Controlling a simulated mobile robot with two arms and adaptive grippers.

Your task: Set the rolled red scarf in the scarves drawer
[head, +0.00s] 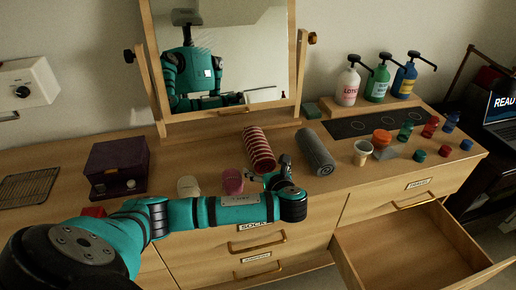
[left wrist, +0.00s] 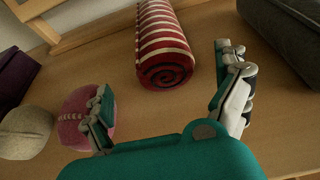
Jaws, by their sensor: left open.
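The rolled red scarf (head: 258,150), striped with white, lies on the dresser top in front of the mirror. It also shows in the left wrist view (left wrist: 164,45), its spiral end facing my gripper. My left gripper (head: 279,174) is open and empty at the near end of the scarf, its fingers (left wrist: 168,105) spread wide and apart from it. An open, empty-looking drawer (head: 405,245) juts out at the lower right; its front label is hidden, so I cannot tell if it is the scarves drawer. My right gripper is not in view.
A grey roll (head: 316,152) lies right of the scarf. A pink roll (head: 232,181) and a cream roll (head: 189,187) sit to its left. A purple box (head: 117,168) stands further left. Pump bottles (head: 377,82), a cup (head: 362,152) and several small jars crowd the right side.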

